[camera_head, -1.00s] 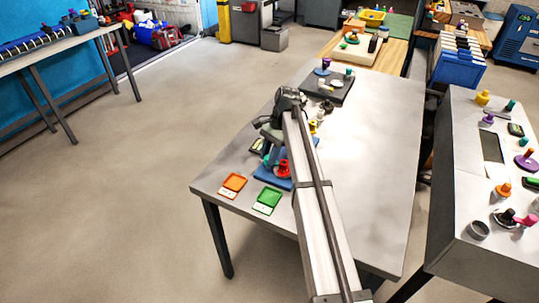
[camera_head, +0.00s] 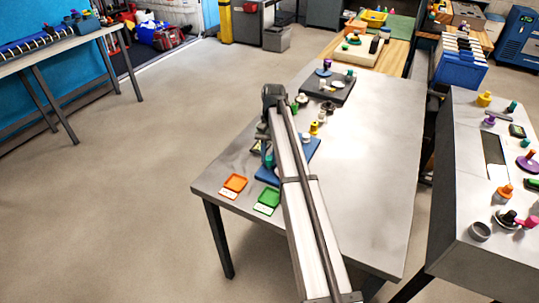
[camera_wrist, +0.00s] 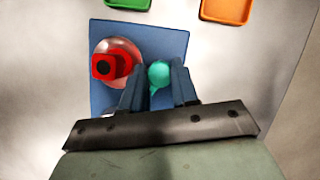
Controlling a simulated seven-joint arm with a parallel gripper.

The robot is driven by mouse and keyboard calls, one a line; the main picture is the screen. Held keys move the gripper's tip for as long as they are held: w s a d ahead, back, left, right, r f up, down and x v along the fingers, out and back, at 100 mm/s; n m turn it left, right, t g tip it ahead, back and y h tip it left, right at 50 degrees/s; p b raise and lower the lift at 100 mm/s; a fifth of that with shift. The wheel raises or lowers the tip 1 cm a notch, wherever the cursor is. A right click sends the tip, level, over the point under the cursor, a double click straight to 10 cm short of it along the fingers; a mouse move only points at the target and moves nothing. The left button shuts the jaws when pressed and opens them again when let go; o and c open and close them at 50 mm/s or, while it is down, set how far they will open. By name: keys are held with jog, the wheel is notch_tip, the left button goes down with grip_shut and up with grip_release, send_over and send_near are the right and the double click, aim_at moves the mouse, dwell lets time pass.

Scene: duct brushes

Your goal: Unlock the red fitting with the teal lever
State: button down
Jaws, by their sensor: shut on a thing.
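The red fitting (camera_wrist: 108,65) stands on a round clear-looking base on the blue board (camera_wrist: 172,36), left of my gripper in the wrist view. In the head view my arm hides it. The teal lever (camera_wrist: 160,73) is right of the red fitting, between my fingers. It also shows in the head view (camera_head: 268,158), beside my arm. My gripper (camera_wrist: 155,86) is shut on the teal lever, with a finger on each side. The lower part of the lever and the finger contact are hard to see.
A green tray (camera_head: 267,200) and an orange tray (camera_head: 234,184) lie near the table's front left corner. Yellow (camera_head: 314,128) and dark pieces stand behind the blue board. A dark board (camera_head: 330,90) lies farther back. The table's right side is clear.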

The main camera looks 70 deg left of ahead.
dwell(0.4)
jog(key=c, duration=0.9)
grip_release()
jog(key=shift+o, duration=0.2)
